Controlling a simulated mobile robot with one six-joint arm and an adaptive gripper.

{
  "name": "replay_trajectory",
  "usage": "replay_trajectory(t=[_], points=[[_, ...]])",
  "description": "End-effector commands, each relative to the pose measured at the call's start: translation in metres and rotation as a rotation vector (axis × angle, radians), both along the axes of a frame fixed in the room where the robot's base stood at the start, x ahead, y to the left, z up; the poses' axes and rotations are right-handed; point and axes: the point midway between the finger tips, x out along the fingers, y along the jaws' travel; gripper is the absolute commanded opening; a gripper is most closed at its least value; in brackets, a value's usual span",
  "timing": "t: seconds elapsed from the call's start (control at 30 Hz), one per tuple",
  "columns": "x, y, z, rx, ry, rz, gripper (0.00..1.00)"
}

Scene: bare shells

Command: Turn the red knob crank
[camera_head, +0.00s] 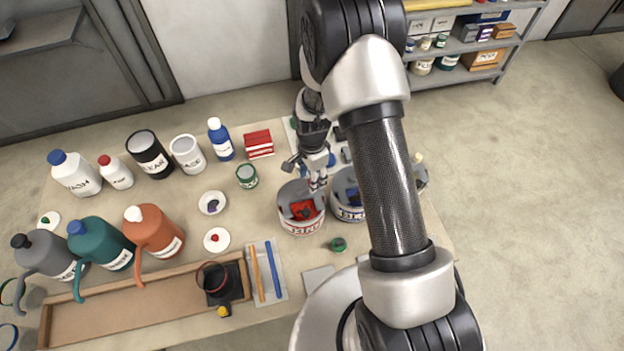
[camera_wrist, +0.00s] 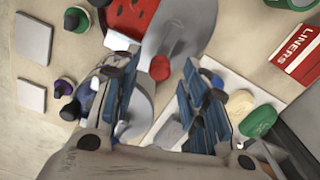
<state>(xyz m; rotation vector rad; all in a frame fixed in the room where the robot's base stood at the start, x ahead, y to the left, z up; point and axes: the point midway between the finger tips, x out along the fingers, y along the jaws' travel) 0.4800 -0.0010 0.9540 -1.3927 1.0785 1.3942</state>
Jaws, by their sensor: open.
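A small round red knob (camera_wrist: 159,67) shows in the wrist view, at the edge of a grey curved metal part (camera_wrist: 180,28). The crank arm under it cannot be made out. My gripper (camera_wrist: 160,78) is open, with a blue-padded finger on each side of the knob in the picture. Whether either finger touches it cannot be told. In the head view my gripper (camera_head: 317,182) is low over the table, beside a round tin with red inside (camera_head: 302,226). The knob cannot be singled out there.
A second tin with blue inside (camera_head: 350,212) stands right beside the red one. A red LINERS box (camera_head: 259,144) and a green-rimmed tin (camera_head: 247,176) stand nearby. Bottles and jugs fill the left side. A wooden tray (camera_head: 140,305) lies along the front.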

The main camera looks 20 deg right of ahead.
Motion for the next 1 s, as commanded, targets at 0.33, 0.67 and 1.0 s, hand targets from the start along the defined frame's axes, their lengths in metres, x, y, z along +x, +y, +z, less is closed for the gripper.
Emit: replay_trajectory(t=[0.33, 0.67, 1.0], points=[[-0.0001, 0.0, -0.0167, 0.0, 0.0, 0.0, 0.41], [0.0, 0.0, -0.0162, 0.0, 0.0, 0.0, 0.28], [0.0, 0.0, -0.0161, 0.0, 0.0, 0.0, 0.05]])
